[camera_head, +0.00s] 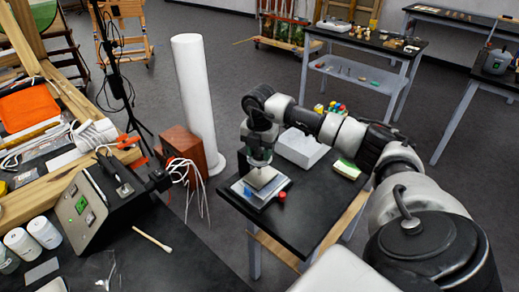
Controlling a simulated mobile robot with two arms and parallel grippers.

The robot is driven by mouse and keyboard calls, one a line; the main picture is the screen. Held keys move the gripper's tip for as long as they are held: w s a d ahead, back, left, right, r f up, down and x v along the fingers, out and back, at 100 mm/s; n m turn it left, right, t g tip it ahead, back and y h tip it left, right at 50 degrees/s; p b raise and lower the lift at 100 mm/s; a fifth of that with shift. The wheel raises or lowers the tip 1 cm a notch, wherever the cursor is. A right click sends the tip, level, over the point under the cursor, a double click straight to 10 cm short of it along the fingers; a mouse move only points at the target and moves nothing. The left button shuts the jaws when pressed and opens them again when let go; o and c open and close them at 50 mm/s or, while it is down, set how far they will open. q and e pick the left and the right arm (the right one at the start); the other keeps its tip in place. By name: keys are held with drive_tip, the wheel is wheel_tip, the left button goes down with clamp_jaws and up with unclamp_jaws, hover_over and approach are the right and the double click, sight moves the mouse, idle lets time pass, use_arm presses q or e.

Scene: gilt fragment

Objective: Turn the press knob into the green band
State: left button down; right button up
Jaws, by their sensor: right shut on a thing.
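The press (257,195) is a small, flat, grey-and-white device on the black table at the centre. A small red part (281,197) shows at its front right and a bluish part at its front. My right gripper (259,163) points down over the middle of the press and is shut at its top, where the knob is. The knob itself is mostly hidden by the fingers. The green band is too small or hidden to make out. My left gripper is not in view.
The table's front right is clear.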

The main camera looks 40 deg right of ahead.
drive_tip(key=m, duration=0.3)
drive_tip(key=shift+d+r+m+p, duration=0.1)
drive_tip(key=shift+r+m+p, duration=0.05)
drive_tip(key=shift+m+p, duration=0.25)
drive_tip(key=m, duration=0.3)
drive_tip(key=shift+m+p, duration=0.3)
drive_tip(key=shift+p, duration=0.05)
drive_tip(key=m+p, duration=0.1)
drive_tip(key=m, duration=0.2)
drive_tip(key=shift+m, duration=0.3)
drive_tip(key=shift+m+p, duration=0.6)
drive_tip(key=shift+m, duration=1.4)
drive_tip(key=o, duration=0.9)
drive_tip(key=shift+o, duration=0.2)
